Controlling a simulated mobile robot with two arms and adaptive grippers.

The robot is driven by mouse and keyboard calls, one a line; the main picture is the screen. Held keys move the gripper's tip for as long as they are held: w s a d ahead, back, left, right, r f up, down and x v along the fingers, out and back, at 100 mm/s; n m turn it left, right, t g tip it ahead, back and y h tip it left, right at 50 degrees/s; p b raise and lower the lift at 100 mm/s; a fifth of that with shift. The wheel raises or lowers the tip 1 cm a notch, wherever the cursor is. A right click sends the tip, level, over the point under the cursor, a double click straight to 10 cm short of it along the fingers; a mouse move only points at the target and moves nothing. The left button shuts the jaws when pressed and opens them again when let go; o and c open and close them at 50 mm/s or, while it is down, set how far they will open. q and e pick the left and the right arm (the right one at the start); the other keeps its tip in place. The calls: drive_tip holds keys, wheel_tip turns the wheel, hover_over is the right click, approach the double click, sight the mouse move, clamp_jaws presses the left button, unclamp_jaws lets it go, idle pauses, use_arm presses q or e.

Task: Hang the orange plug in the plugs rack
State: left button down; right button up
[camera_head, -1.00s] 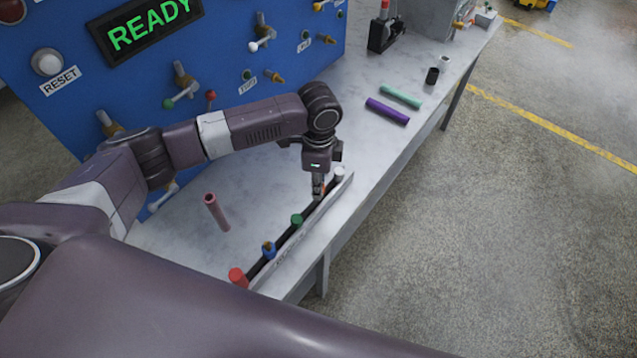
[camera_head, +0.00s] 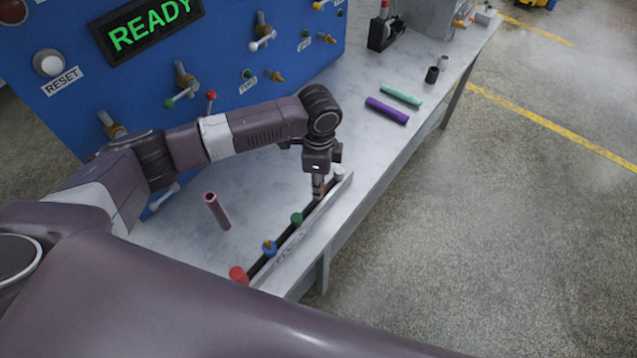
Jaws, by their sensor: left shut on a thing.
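The plugs rack (camera_head: 283,248) is a long narrow strip along the table's front edge. It bears a red plug (camera_head: 238,273), a blue plug with an orange tip (camera_head: 269,247), a green plug (camera_head: 296,218) and a white plug (camera_head: 339,173). My left gripper (camera_head: 318,194) points down at the rack between the green and white plugs. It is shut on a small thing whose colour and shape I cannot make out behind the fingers. No separate orange plug shows clearly. My right gripper is out of view.
A purple tube (camera_head: 387,110) and a mint tube (camera_head: 401,96) lie farther back. A blue panel (camera_head: 225,55) with valves and a READY display rises behind. The tabletop between is clear.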

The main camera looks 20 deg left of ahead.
use_arm(q)
drive_tip(key=shift+f+b, duration=0.45)
drive_tip(key=shift+f, duration=1.05)
drive_tip(key=c, duration=1.7)
unclamp_jaws()
drive_tip(key=shift+o, duration=0.2)
wheel_tip(320, 180, up, 12)
